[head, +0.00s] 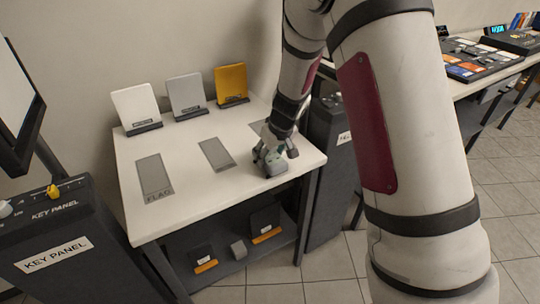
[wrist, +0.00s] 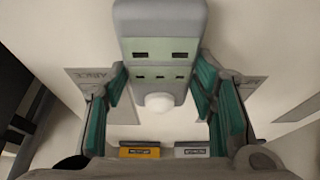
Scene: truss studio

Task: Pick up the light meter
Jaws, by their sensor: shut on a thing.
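The light meter (wrist: 158,50) is a grey handheld body with a pale green panel and a white dome at its end. In the wrist view it lies between the green pads of my gripper (wrist: 160,100), which is shut on it. In the head view my gripper (head: 272,152) points down at the right part of the white table, with the grey meter (head: 276,169) low between its fingers. I cannot tell whether the meter touches the tabletop. My fingers hide part of it.
White (head: 136,105), grey (head: 186,94) and yellow (head: 231,83) panels stand along the back of the table (head: 200,195). Grey marked patches (head: 154,177) lie in front of them. A key panel console (head: 60,240) stands at left. A lower shelf holds dark items.

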